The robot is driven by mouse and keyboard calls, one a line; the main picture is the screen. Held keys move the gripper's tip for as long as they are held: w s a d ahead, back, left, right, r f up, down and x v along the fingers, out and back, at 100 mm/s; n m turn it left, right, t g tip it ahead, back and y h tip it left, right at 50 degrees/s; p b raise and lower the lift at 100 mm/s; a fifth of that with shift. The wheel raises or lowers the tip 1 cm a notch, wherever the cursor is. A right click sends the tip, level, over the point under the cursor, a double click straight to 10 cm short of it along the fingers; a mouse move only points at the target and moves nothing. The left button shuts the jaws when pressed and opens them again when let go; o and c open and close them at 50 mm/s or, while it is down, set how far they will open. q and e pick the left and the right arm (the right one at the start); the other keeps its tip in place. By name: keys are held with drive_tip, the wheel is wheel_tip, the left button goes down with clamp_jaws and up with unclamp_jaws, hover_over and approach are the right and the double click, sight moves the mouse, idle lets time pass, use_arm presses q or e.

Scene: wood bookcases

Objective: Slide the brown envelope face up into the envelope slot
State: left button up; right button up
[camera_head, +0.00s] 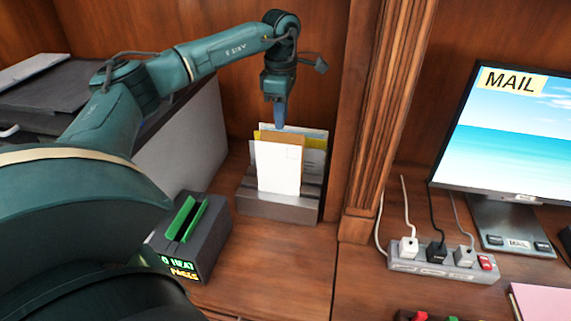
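A brown envelope (300,137) stands upright in a grey slotted holder (278,209), mostly hidden behind a white envelope (278,170). A yellow envelope and other papers stand behind it. My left gripper (279,123) points down from above, its blue fingertips at the top edges of the envelopes, around the brown one. I see the fingers nearly edge-on, so I cannot tell if they are open, or shut on an envelope. My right gripper is not in view.
A dark box with a green-edged slot (186,220) and lit lettering stands left of the holder. A wooden post (385,110) rises at right. Beyond it are a power strip (435,262) with plugs and a monitor (520,130) reading MAIL. The shelf front (280,270) is clear.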

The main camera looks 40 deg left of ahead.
use_arm(q)
wheel_tip(320, 180, down, 10)
drive_tip(key=shift+d+r+p, duration=0.1)
drive_tip(key=shift+d+p, duration=0.05)
drive_tip(key=shift+p, duration=0.5)
clamp_jaws()
